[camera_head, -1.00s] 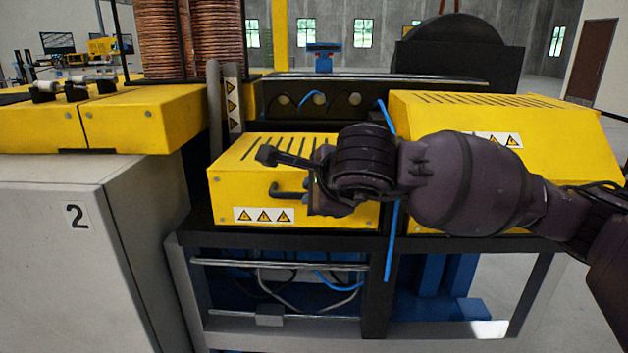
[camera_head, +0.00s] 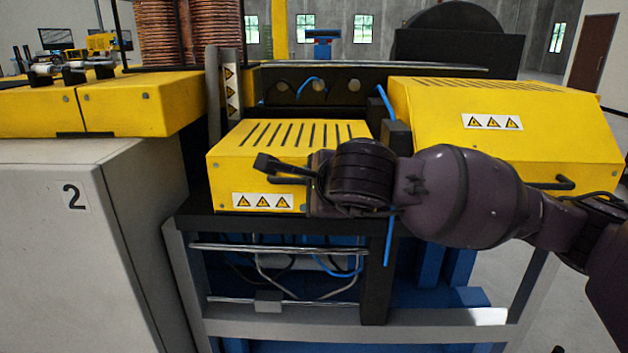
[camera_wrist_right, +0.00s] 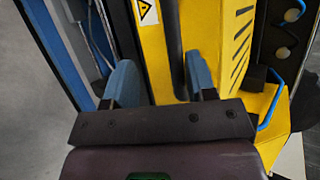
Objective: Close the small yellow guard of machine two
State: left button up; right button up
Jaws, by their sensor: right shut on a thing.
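The small yellow guard (camera_head: 238,176) of machine two is a slotted box with a warning label, in the middle of the head view. It is down, its front lower edge close to the black ledge. Its black handle (camera_head: 284,180) is on the front face. My right gripper (camera_head: 314,182) is at that handle, its fingertips mostly hidden behind my wrist. In the right wrist view, the blue-grey fingers of my right gripper (camera_wrist_right: 160,66) stand on both sides of the dark handle bar (camera_wrist_right: 174,42). The gripper is shut on the handle. My left gripper is out of view.
A larger yellow guard (camera_head: 500,150) with its own handle stands to the right, behind my right arm. A grey cabinet (camera_head: 60,255) marked 2 and yellow boxes (camera_head: 130,105) are on the left. Blue hoses hang near the guard; concrete floor shows on the right.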

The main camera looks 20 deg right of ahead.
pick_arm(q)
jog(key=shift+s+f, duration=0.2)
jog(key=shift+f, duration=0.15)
pick_arm(e)
jog(key=shift+f, duration=0.85)
pick_arm(q)
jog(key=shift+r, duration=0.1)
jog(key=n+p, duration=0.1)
jog(key=p, duration=0.2)
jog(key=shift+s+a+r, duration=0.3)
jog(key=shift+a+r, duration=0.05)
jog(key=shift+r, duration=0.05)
pick_arm(e)
jog(key=v, duration=0.7)
jog(key=r+v, duration=0.1)
jog(key=v, duration=0.3)
jog(key=shift+w+r, duration=0.15)
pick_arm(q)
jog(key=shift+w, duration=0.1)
